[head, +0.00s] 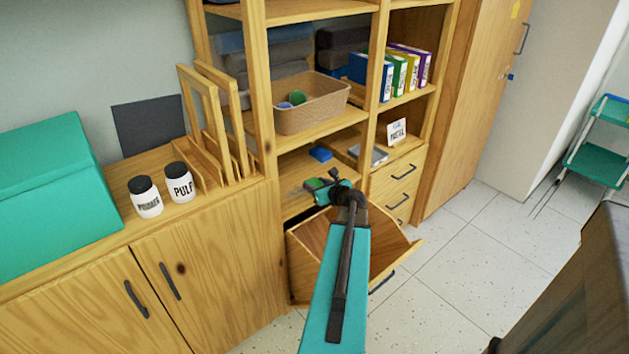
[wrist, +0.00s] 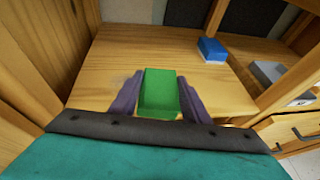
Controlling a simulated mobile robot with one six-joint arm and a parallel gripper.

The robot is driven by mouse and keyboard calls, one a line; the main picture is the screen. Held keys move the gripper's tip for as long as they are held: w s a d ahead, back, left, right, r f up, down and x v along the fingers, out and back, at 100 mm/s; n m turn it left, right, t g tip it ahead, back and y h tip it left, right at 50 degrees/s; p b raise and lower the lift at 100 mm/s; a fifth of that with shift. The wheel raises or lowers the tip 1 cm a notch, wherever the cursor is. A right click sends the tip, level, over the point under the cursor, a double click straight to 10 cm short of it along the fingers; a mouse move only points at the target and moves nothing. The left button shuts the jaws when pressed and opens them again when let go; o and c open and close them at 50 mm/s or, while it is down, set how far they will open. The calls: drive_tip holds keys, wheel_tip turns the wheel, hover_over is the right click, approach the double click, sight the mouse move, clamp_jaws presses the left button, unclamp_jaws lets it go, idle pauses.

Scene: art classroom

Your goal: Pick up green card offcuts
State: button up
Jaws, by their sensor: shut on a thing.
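The green card offcuts (wrist: 158,92) show in the wrist view as a small green block between the two fingers. My gripper (wrist: 158,98) is shut on them, one finger against each side. In the head view my gripper (head: 327,186) is at the low open shelf of the wooden unit, and a bit of the green offcuts (head: 313,184) shows at its tip. The shelf board (wrist: 112,62) lies beneath the block. I cannot tell whether the block still touches the board.
A blue block (head: 320,154) lies farther back on the shelf, also seen in the wrist view (wrist: 211,49). A tilted-out wooden bin (head: 305,238) stands open below my arm. Drawers (head: 400,178) are to the right. A basket (head: 312,108) sits on the shelf above. Floor (head: 490,240) at right is clear.

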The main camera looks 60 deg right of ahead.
drive_tip(key=s+a+p, duration=0.3)
drive_tip(key=s+a, duration=0.2)
drive_tip(key=a, duration=0.1)
drive_tip(key=shift+s+a+r, duration=0.2)
drive_tip(key=shift+s+r, duration=0.05)
drive_tip(key=shift+r, duration=0.2)
idle(0.6)
drive_tip(key=shift+s, duration=0.15)
